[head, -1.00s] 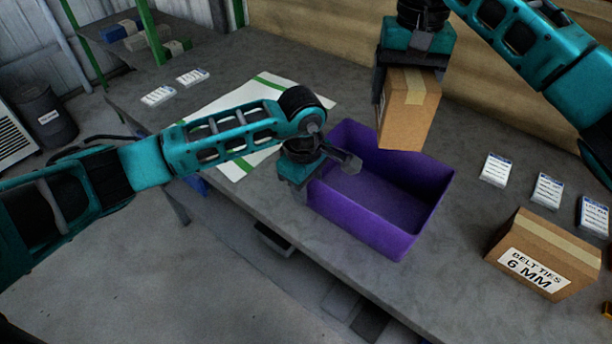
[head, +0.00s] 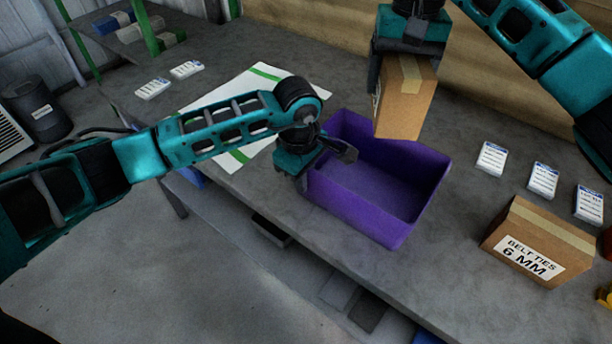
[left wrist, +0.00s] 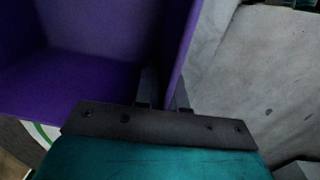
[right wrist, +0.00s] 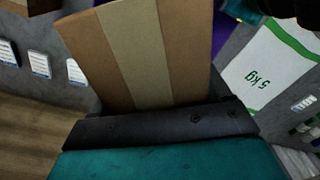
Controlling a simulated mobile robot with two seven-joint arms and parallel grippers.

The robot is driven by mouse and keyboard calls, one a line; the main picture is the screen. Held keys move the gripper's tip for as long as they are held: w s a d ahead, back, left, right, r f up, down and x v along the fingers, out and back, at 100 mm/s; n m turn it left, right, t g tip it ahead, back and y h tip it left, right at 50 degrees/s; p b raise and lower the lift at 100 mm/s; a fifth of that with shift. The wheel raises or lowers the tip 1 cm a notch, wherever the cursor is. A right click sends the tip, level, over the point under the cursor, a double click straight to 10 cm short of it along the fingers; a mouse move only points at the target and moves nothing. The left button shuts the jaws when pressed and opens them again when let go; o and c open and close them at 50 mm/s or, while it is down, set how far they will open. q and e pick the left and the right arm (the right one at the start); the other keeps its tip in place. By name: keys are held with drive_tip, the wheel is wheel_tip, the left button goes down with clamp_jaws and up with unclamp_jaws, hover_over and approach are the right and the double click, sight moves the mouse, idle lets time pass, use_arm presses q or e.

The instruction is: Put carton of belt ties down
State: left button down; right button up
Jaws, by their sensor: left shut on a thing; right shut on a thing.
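My right gripper (head: 404,62) is shut on a brown carton (head: 408,105) with a tan tape strip. It holds the carton above the back edge of a purple bin (head: 360,222). The held carton also fills the top of the right wrist view (right wrist: 180,45); its label cannot be read. My left gripper (head: 322,165) is shut on the bin's left wall, with one finger on each side in the left wrist view (left wrist: 166,92). The bin looks empty. Another carton (head: 510,222), labelled "BELT TIES 6 MM", sits on the bench at the right.
The grey bench (head: 455,275) has clear room between the bin and the labelled carton. A white sheet with green stripes (head: 220,100) lies left of the bin. A wooden wall (head: 340,40) stands behind.

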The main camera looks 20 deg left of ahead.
wheel_tip(320, 180, down, 9)
drive_tip(key=s+a+n, duration=0.1)
drive_tip(key=s+n, duration=0.1)
drive_tip(key=n, duration=1)
hover_over(365, 192)
wheel_tip(365, 192, down, 11)
drive_tip(key=shift+f, duration=0.1)
drive_tip(key=shift+f, duration=0.15)
drive_tip(key=o, duration=1.3)
drive_tip(key=shift+o, duration=0.2)
drive_tip(key=shift+m, duration=0.3)
